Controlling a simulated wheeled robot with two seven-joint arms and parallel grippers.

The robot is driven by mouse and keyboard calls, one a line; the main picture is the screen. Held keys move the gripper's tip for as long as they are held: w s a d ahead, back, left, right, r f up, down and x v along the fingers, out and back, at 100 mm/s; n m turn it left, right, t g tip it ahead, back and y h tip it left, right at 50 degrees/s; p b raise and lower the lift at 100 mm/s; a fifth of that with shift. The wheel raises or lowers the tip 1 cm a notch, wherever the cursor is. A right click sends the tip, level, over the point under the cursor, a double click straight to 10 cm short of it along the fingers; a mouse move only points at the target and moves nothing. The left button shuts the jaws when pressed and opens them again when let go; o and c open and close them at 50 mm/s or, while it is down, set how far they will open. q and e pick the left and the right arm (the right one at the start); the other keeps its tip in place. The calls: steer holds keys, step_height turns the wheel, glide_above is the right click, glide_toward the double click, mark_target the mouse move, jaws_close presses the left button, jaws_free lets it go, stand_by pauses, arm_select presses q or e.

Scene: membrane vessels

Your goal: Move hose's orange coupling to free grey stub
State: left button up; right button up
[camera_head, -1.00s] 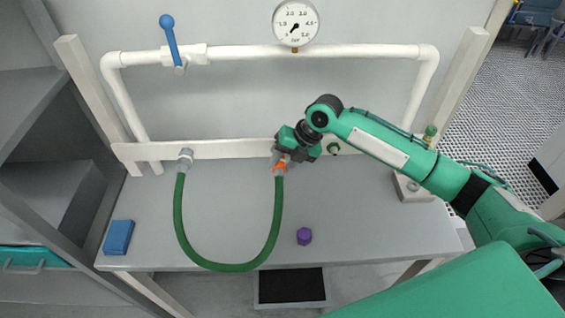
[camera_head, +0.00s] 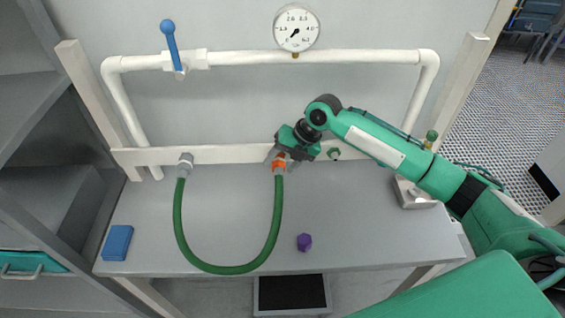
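The green hose (camera_head: 225,268) hangs in a U over the bench. Its left end is on a grey fitting (camera_head: 185,162) on the white rail. Its right end has the orange coupling (camera_head: 279,162), upright at the rail. My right gripper (camera_head: 279,156) is at the orange coupling, its dark fingers close around or beside it. I cannot tell whether they grip it. A small dark green fitting (camera_head: 334,153) shows on the rail just right of the gripper. I cannot make out a free grey stub; the gripper hides part of the rail. My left gripper is not in view.
A white pipe (camera_head: 240,58) with a blue-handled valve (camera_head: 171,42) and a gauge (camera_head: 297,27) runs above. On the grey bench (camera_head: 370,225) are a blue block (camera_head: 117,242) and a purple piece (camera_head: 304,242). The bench's middle is otherwise clear.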

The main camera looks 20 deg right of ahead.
steer(key=shift+d, duration=0.1)
steer(key=shift+d+r, duration=0.2)
steer(key=shift+r, duration=0.15)
steer(key=b+v, duration=0.3)
steer(key=v, duration=1)
steer(key=shift+s+a, duration=0.1)
steer(key=shift+s, duration=0.1)
